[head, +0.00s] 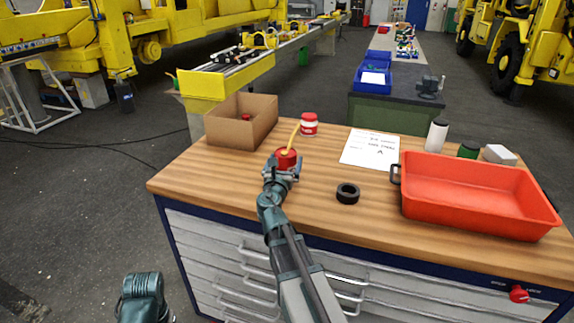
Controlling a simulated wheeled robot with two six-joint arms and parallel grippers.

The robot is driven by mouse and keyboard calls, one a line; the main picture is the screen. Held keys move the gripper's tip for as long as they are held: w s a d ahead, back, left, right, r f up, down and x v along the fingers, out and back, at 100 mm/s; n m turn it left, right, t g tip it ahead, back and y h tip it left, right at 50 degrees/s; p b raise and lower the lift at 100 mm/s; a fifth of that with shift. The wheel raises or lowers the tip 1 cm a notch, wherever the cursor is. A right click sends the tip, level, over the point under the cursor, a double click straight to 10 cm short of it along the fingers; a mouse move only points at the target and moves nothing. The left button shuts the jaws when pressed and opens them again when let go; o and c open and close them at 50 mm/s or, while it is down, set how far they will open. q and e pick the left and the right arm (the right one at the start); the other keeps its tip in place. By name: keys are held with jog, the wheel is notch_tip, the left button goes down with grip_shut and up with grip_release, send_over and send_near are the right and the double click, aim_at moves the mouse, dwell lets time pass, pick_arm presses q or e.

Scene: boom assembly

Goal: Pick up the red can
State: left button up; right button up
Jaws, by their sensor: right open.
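A red can (286,157) with a long yellow spout stands upright on the wooden workbench top (330,215), left of its middle. My right gripper (282,170) is open, with its jaws at the near side of the can, overlapping its lower part in the head view. I cannot tell whether the fingers touch it. A second red container (309,124), a jar with a white label, stands just behind and to the right. Part of my left arm shows at the bottom left, but its gripper is not in view.
An open cardboard box (242,121) is left of the can. The bench top's front left is clear.

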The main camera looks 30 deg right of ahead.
jog(key=x, duration=0.4)
jog(key=shift+w+f, duration=0.15)
jog(key=shift+w, duration=0.2)
jog(key=shift+w+d, duration=0.2)
jog(key=shift+d, duration=0.15)
jog(key=shift+a, duration=0.1)
jog(key=shift+c, duration=0.6)
pick_arm(q)
jog(key=shift+w+d+f, duration=0.1)
jog(key=shift+w+d, duration=0.25)
pick_arm(e)
jog(key=c, duration=1.2)
jog(key=shift+c, duration=0.2)
